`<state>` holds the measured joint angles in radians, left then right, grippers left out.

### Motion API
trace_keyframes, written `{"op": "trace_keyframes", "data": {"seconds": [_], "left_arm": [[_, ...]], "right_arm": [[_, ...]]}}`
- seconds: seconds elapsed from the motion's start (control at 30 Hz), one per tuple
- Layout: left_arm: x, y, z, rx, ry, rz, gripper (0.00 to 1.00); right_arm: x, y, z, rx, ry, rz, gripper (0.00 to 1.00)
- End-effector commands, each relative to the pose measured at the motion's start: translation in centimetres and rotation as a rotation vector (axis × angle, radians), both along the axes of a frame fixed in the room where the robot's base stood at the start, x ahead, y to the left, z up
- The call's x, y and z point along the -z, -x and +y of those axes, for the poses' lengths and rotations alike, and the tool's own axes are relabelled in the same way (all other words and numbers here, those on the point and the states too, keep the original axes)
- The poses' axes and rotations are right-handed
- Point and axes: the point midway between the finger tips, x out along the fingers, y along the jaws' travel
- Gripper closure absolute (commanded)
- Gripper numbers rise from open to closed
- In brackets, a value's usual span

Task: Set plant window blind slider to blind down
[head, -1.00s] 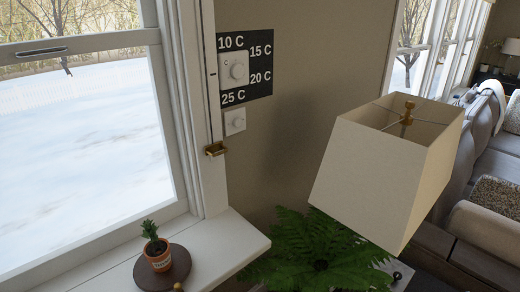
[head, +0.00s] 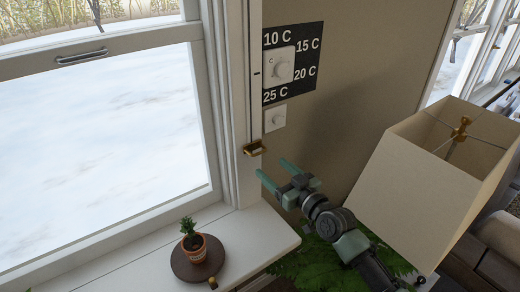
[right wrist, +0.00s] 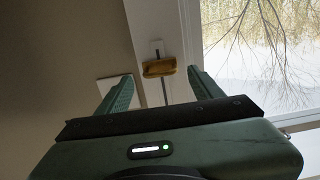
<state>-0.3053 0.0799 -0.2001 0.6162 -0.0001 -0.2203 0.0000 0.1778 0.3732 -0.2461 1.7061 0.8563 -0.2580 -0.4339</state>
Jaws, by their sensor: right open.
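A small brass slider handle (head: 254,148) sits low on a vertical track on the white window frame, to the right of the plant window (head: 110,140). My right gripper (head: 272,168) is open and empty, just below and to the right of the handle. In the right wrist view the brass handle (right wrist: 159,68) shows beyond and between the two green fingertips (right wrist: 160,78), apart from them. A small potted plant (head: 194,246) stands on a round brown board on the sill. My left gripper is not in view.
A lampshade (head: 430,180) stands close on the right, with a fern (head: 315,262) below my right arm.

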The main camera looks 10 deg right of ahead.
Motion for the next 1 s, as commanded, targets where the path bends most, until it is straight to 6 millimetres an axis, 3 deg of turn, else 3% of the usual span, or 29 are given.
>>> {"op": "trace_keyframes", "data": {"seconds": [0.1,0.53,0.93,0.97,1.0], "left_arm": [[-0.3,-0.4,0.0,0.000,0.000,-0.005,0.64],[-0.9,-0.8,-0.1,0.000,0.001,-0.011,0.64],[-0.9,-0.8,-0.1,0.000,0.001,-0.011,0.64],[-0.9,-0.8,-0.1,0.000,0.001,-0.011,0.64],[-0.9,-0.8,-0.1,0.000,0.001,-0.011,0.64]], "right_arm": [[-1.2,-1.0,-0.1,0.005,-0.008,-0.026,0.34],[-1.1,-6.7,2.3,0.005,-0.011,-0.024,0.34],[-1.0,-7.6,2.7,0.005,-0.009,-0.024,0.34],[-1.0,-7.6,2.7,0.005,-0.009,-0.024,0.36],[-1.0,-7.6,2.7,0.005,-0.009,-0.024,0.47]]}}
